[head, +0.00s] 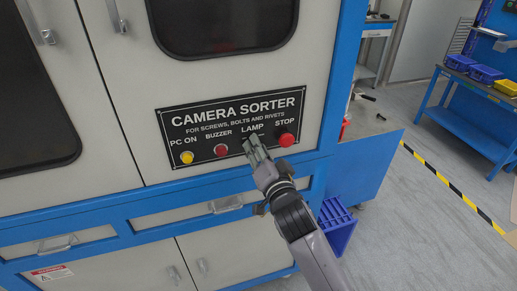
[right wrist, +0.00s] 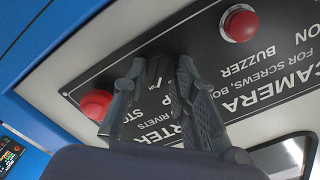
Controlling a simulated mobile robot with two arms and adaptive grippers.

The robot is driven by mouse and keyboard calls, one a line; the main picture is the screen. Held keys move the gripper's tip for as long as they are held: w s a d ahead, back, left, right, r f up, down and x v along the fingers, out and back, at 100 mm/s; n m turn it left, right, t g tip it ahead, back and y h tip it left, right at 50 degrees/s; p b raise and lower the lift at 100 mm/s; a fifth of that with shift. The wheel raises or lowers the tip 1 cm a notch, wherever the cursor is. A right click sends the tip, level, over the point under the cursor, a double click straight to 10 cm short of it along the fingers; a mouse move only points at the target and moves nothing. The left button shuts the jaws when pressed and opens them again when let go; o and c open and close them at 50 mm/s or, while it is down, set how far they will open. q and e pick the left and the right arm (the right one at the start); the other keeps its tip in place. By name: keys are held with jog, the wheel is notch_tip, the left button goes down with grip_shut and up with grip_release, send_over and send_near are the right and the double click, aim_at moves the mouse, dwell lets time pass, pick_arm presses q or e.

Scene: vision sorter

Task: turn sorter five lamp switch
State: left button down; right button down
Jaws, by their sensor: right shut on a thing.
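The black CAMERA SORTER panel (head: 202,149) is on the front of the white and blue machine. Its LAMP label sits between BUZZER and STOP. My right gripper (head: 251,148) reaches up to the spot under the LAMP label. In the right wrist view its fingers (right wrist: 162,70) are shut on the dark lamp switch (right wrist: 160,66), which the fingertips mostly hide. I cannot tell which way the switch is turned. My left gripper is not in view.
The red stop button (head: 286,139) is close to the right of my gripper, and the red buzzer button (head: 221,150) is to its left. A yellow button (head: 187,157) is farther left. A blue crate (head: 337,228) stands below right. Open floor lies to the right.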

jog(key=n+p, duration=0.2)
jog(key=n, duration=0.4)
jog(key=n+p, duration=0.2)
jog(key=n, duration=0.3)
jog(key=a+n+p, duration=0.1)
jog(key=n+p, duration=0.1)
jog(key=n, duration=0.4)
jog(key=shift+s+n+p, duration=0.1)
jog(key=shift+n+p, duration=0.2)
jog(key=shift+p, duration=0.05)
dwell(0.5)
jog(key=c, duration=1.3)
grip_release()
jog(key=shift+c, duration=0.2)
